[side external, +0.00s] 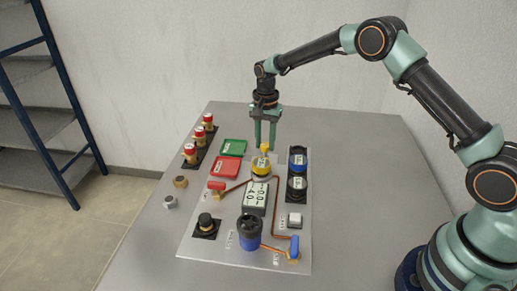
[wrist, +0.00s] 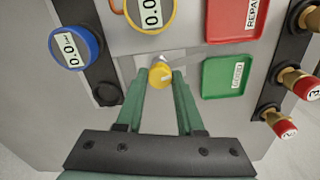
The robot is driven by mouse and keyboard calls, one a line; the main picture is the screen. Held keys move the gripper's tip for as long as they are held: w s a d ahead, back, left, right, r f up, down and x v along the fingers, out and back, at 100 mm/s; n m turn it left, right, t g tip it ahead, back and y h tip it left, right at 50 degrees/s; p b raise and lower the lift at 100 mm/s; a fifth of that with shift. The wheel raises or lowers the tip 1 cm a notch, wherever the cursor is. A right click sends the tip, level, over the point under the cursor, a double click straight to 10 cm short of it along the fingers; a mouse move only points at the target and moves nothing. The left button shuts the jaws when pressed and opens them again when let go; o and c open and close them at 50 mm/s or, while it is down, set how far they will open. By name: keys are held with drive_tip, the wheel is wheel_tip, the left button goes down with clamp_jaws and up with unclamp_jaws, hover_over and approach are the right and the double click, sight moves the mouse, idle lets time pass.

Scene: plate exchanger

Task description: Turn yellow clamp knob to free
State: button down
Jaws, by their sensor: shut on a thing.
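The yellow clamp knob (side external: 265,147) stands at the far end of the panel, just behind a yellow-ringed gauge (side external: 261,170). In the wrist view the knob (wrist: 160,76) sits between my fingertips, over a pale plate with a grey lever-like strip running to the right. My gripper (side external: 265,142) points down from above, with its green fingers closed on the knob's sides. The gripper (wrist: 160,82) also shows in the wrist view. The knob's base is partly hidden by the fingers, and I cannot tell its marked position.
A green tray (wrist: 228,77) and a red tray (wrist: 234,17) lie beside the knob. Blue gauge (side external: 298,160) is to its right. Several red-capped fittings (side external: 190,152) stand in a rack at left. A black box (side external: 256,196) with a display is nearer the front. Loose nuts (side external: 180,181) lie left.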

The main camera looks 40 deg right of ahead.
sight(265, 144)
drive_tip(key=shift+r+m, duration=0.1)
drive_tip(key=shift+m, duration=0.9)
drive_tip(key=c, duration=0.5)
unclamp_jaws()
wheel_tip(265, 144, up, 12)
drive_tip(key=shift+r, duration=0.1)
